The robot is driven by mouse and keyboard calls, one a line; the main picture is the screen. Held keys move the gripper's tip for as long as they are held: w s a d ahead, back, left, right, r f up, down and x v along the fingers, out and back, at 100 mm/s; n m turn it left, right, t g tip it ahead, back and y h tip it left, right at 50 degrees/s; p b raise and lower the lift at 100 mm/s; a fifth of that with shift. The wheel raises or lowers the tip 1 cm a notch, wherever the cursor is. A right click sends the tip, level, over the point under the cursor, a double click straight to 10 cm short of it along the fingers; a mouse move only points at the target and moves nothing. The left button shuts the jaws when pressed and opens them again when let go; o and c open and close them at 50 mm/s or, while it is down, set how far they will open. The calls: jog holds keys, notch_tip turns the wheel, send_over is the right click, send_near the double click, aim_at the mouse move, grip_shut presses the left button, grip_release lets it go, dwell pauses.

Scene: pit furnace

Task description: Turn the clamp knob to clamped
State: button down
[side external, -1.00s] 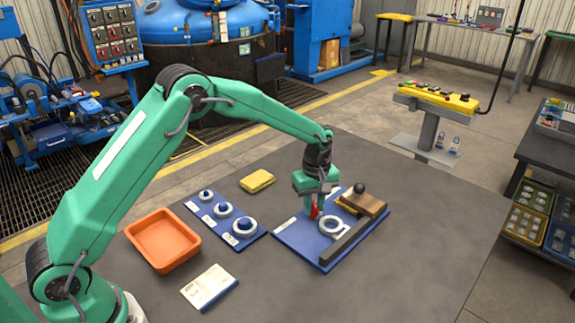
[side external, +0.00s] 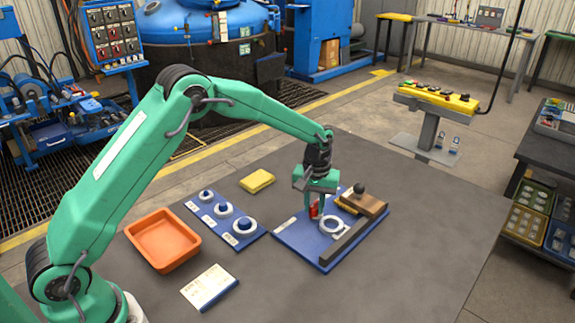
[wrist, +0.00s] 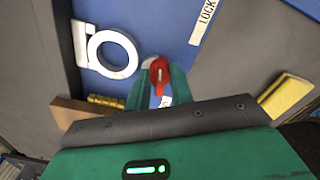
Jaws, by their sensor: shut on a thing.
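The red clamp knob (side external: 314,212) stands on the blue board (side external: 290,236), beside a white ring (side external: 332,226). In the wrist view the knob (wrist: 160,74) is a red handle between two green fingers, with a pale round part behind it. My gripper (side external: 315,210) points down over the board and is shut on the knob; its fingers (wrist: 157,88) also show in the wrist view. A white label reading "LOCK" (wrist: 203,20) lies on the board; the rest of its text is cut off. The fingers hide part of the knob's base.
A wooden block (side external: 372,204) with a dark ball and a dark bar (side external: 345,243) are on the same board. A blue plate with rings (side external: 210,222), an orange tray (side external: 133,236), a yellow pad (side external: 257,181) and a white card (side external: 207,285) lie left. The table's right side is clear.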

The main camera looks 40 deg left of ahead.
aim_at(314, 203)
jog(key=m, duration=0.4)
jog(key=shift+r+m, duration=0.1)
jog(key=shift+m, duration=0.2)
jog(key=m, duration=0.4)
dwell(0.3)
jog(key=c, duration=1.2)
grip_release()
jog(key=shift+r, duration=0.1)
notch_tip(314, 203, up, 7)
jog(key=shift+f, duration=0.1)
jog(key=shift+r, duration=0.4)
